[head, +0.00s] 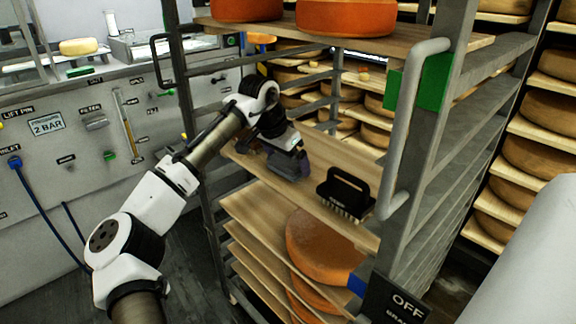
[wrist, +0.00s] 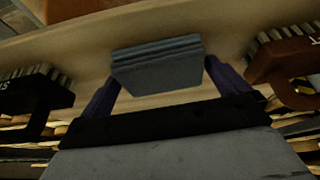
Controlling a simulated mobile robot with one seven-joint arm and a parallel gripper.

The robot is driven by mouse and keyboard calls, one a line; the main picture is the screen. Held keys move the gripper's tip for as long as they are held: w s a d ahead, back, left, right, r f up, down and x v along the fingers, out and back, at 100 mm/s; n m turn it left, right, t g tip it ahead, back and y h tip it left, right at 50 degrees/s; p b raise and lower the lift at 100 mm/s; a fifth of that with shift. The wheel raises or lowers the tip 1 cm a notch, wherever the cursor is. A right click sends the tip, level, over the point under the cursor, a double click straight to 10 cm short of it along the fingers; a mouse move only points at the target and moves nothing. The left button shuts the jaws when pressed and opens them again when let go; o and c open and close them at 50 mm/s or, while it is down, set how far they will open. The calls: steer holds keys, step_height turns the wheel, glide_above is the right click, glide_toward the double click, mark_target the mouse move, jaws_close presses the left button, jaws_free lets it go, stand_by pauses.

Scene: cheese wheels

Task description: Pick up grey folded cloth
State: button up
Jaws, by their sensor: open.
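My gripper (wrist: 163,76) is open, with one dark purple finger on each side of the cloth's near part. Whether the fingers touch the cloth is not clear.
A black brush (head: 345,195) stands right of my gripper in the head view; a black brush (wrist: 28,95) shows left in the wrist view. A brown brush (wrist: 285,68) is at the right there. The rack's post (head: 408,130) and upper board (head: 400,42) with orange cheeses bound the space.

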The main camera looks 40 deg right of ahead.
mark_target(287, 160)
steer(key=c, duration=0.7)
steer(key=shift+r, duration=0.1)
steer(key=shift+r, duration=0.5)
step_height(287, 160, up, 2)
steer(key=shift+r, duration=0.1)
steer(key=s+a+b, duration=0.1)
steer(key=s+a, duration=0.1)
steer(key=a, duration=1.5)
steer(key=shift+s+a, duration=0.25)
steer(key=shift+a, duration=0.15)
